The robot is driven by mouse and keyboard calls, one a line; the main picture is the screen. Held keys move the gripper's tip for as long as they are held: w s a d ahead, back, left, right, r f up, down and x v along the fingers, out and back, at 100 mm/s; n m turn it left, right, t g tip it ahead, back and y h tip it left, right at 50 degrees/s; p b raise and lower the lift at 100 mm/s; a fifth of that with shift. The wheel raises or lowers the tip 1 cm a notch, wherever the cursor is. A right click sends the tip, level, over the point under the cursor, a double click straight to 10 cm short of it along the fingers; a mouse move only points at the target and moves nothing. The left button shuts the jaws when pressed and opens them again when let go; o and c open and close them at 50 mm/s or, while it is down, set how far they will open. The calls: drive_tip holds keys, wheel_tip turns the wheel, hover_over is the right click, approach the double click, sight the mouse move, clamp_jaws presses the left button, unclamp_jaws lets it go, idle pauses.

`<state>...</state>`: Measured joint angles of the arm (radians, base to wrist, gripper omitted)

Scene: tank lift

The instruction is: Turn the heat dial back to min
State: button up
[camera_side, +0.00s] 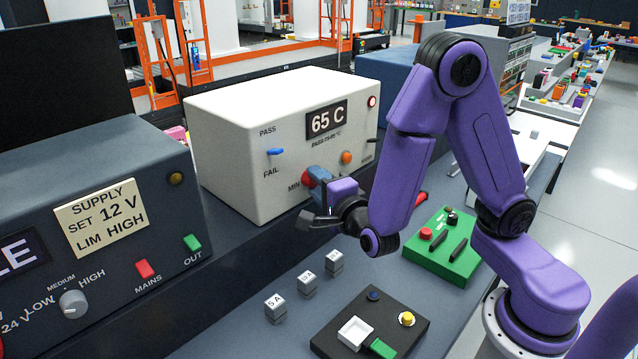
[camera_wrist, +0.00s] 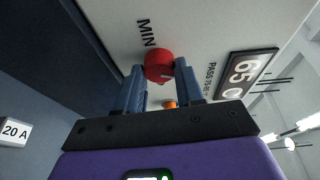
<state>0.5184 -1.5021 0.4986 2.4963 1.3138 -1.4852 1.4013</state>
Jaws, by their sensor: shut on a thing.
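The heat dial is a red round knob (camera_side: 307,180) low on the front of the white box, beside the word MIN. In the wrist view the red dial (camera_wrist: 158,66) sits between the two blue fingers of my gripper (camera_wrist: 160,82), which is shut on it. MIN is printed just above it there. I cannot tell for sure where the dial points. In the side view my gripper (camera_side: 318,178) hides part of the dial and the scale beyond it. The box's display (camera_side: 326,119) reads 65 C.
The white box also has a blue PASS/FAIL switch (camera_side: 275,152), an orange knob (camera_side: 347,157) and a lit red lamp (camera_side: 372,102). A dark supply unit (camera_side: 110,190) stands at left. Small labelled blocks (camera_side: 306,283), a black panel (camera_side: 330,341) and a green panel (camera_side: 462,265) lie in front.

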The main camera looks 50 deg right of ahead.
drive_tip(key=n+t+y, duration=0.1)
drive_tip(key=n+y, duration=0.1)
drive_tip(key=n, duration=0.8)
drive_tip(key=n+t+y, duration=0.2)
drive_tip(key=n+y, duration=0.1)
drive_tip(key=n, duration=0.7)
drive_tip(key=d+n+t+y, duration=0.1)
drive_tip(key=n+y, duration=0.2)
drive_tip(key=n, duration=0.7)
drive_tip(key=shift+f+t, duration=0.3)
drive_tip(key=shift+f, duration=0.1)
drive_tip(key=o, duration=1)
drive_tip(key=shift+o, duration=0.2)
drive_tip(key=shift+a, duration=0.15)
